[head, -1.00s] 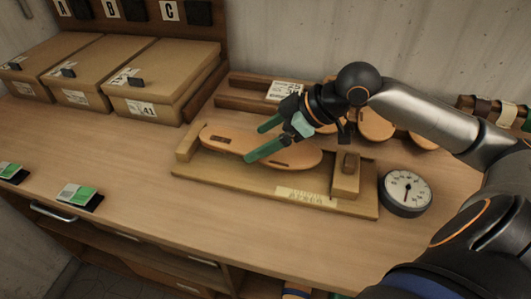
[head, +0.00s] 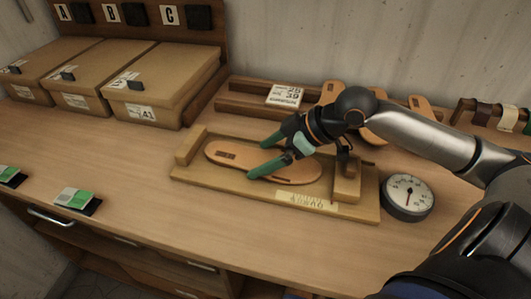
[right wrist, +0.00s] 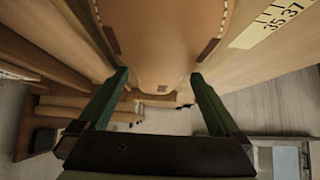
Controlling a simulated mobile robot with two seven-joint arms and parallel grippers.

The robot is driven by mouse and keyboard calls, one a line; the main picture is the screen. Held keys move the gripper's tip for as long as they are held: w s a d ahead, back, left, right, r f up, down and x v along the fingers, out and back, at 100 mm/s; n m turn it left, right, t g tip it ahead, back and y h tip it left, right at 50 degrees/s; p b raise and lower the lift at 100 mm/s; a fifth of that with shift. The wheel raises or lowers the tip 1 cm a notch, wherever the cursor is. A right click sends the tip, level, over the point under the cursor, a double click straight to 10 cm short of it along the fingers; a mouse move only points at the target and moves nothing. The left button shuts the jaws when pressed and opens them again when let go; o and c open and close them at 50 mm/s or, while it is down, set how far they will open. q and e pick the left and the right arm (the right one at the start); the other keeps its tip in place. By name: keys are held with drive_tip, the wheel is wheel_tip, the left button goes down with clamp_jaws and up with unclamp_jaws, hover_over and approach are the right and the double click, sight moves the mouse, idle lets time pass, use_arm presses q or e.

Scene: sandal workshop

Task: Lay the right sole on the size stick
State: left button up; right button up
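The right sole (head: 228,156) is a tan, stitched sole with dark slots. It lies about flat along the wooden size stick (head: 215,186), between the end block at left and the slider block (head: 346,180) at right. My right gripper (head: 257,161) comes from the right, with one green finger at each long edge of the sole. In the right wrist view the sole (right wrist: 160,40) spans the gap between the fingertips (right wrist: 158,74), which appear to touch its edges. The fingers look closed on it. My left gripper is not in view.
A round dial gauge (head: 407,197) stands just right of the stick. A wooden rack (head: 240,102) with a number card and more soles (head: 420,108) are behind. Lidded boxes (head: 160,85) stand back left. The bench front left is mostly clear, with a green-and-white card (head: 76,198).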

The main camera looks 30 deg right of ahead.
drive_tip(key=shift+r, duration=0.15)
drive_tip(key=p+v, duration=0.1)
drive_tip(key=v, duration=1.1)
idle(0.7)
